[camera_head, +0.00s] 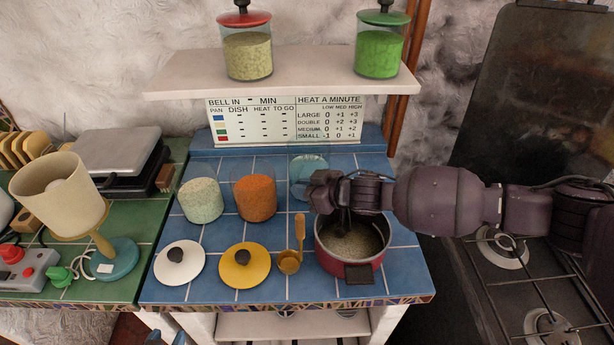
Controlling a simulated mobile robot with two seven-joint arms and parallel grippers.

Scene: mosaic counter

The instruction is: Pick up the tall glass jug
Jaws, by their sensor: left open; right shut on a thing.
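The tall glass jug (308,170) is clear and bluish, towards the back of the blue tiled counter. My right gripper (322,192) comes in from the right and is shut on it; the gripper hides the jug's lower right side and the exact contact. I cannot tell whether the jug's base touches the counter. Part of my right gripper hangs over the red pot (350,268), which has grainy contents. My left gripper (166,338) barely shows at the bottom edge, open and away from the jug.
Jars of pale (201,200) and orange (256,198) grains stand left of the jug. A white lid (180,264), a yellow lid (245,267) and a golden ladle (290,262) lie in front. A shelf (310,66) with two lidded jars overhangs the back.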

